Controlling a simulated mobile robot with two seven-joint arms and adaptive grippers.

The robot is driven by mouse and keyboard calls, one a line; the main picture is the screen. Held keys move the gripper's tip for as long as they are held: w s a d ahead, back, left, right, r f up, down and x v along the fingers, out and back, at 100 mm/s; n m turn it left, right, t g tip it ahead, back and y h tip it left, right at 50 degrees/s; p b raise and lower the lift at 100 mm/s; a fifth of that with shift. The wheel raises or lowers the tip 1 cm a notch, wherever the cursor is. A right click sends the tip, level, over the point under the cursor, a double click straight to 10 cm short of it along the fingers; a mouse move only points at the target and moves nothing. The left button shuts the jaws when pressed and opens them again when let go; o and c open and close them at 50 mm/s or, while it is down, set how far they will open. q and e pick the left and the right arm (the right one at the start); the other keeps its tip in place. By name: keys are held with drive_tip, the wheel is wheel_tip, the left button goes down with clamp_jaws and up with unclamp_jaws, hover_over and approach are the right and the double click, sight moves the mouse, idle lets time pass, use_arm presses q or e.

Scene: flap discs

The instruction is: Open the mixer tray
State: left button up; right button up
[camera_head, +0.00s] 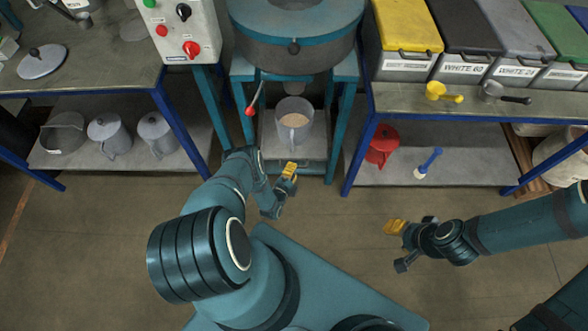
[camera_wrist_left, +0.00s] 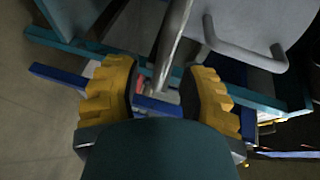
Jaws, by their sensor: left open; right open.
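The mixer (camera_head: 295,50) is a round grey drum with a teal band, on a teal stand at the top centre. A lever (camera_head: 259,94) with a red knob (camera_head: 250,111) hangs at its lower left. I cannot pick out a separate tray. My left gripper (camera_head: 289,172) is open in front of the stand, below the lever in the picture. In the left wrist view its yellow fingers (camera_wrist_left: 160,92) stand apart, with a grey metal rod (camera_wrist_left: 173,45), likely the lever, in line with the gap; contact cannot be told. My right gripper (camera_head: 394,227) is open and empty over the floor.
A grey jug (camera_head: 306,133) with beige contents stands under the mixer. It also shows in the left wrist view (camera_wrist_left: 240,48). A control box (camera_head: 180,28) is left of the mixer. Shelves on the right hold a red jug (camera_head: 382,143) and blue scoop (camera_head: 430,163). The front floor is clear.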

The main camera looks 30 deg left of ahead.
use_arm(q)
drive_tip(key=shift+x, duration=1.15)
clamp_jaws()
drive_tip(key=shift+s, duration=0.1)
